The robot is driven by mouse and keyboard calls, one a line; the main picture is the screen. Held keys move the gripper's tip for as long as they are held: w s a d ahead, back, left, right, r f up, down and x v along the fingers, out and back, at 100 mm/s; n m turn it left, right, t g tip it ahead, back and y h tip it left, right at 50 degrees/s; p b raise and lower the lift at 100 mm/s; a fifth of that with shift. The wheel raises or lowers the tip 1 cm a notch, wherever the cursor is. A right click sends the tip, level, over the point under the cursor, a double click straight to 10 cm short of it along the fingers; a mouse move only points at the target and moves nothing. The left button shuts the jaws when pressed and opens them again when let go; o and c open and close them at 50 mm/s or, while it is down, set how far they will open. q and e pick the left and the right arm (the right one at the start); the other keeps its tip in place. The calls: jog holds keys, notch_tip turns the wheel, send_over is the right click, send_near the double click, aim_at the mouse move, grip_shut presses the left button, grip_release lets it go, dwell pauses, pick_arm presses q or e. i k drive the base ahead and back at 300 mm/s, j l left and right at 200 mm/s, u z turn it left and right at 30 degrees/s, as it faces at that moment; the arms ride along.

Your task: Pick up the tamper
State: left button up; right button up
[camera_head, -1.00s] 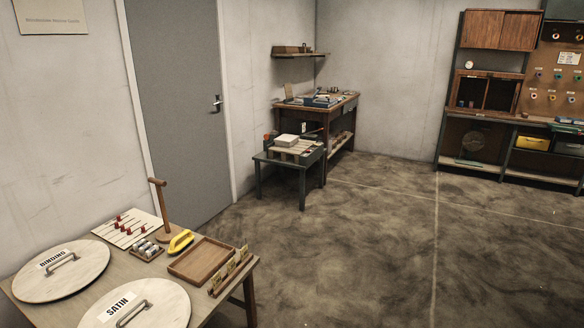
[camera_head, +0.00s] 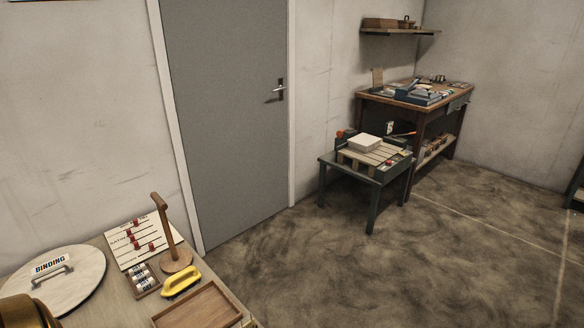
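A wooden tool that looks like the tamper (camera_head: 167,229) stands upright on the near table at lower left. It has a round base, a tall post and a short crosspiece on top. A yellow-handled tool (camera_head: 181,281) lies just in front of its base. A board with red pegs (camera_head: 133,243) stands close behind and to its left. Neither of my grippers is in view. A brassy rounded shape at the bottom left corner is cut off, and I cannot tell what it is.
The near table also holds a round lid marked BINDING (camera_head: 60,284), a rack of small rolls (camera_head: 142,281) and a wooden tray (camera_head: 200,308). A grey door (camera_head: 225,110) is behind. A small green table (camera_head: 365,170) and a workbench (camera_head: 415,105) stand farther right. The floor between is clear.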

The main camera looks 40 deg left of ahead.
aim_at(174, 261)
jog(key=i+u, duration=0.1)
jog(key=i, duration=0.4)
jog(key=i+l+u, duration=0.1)
jog(key=i, duration=0.45)
jog(key=i+u, duration=0.25)
jog(key=u, duration=0.2)
jog(key=i+u, duration=0.25)
jog(key=u, duration=0.15)
jog(key=i+l+u, duration=0.2)
jog(key=u, duration=0.25)
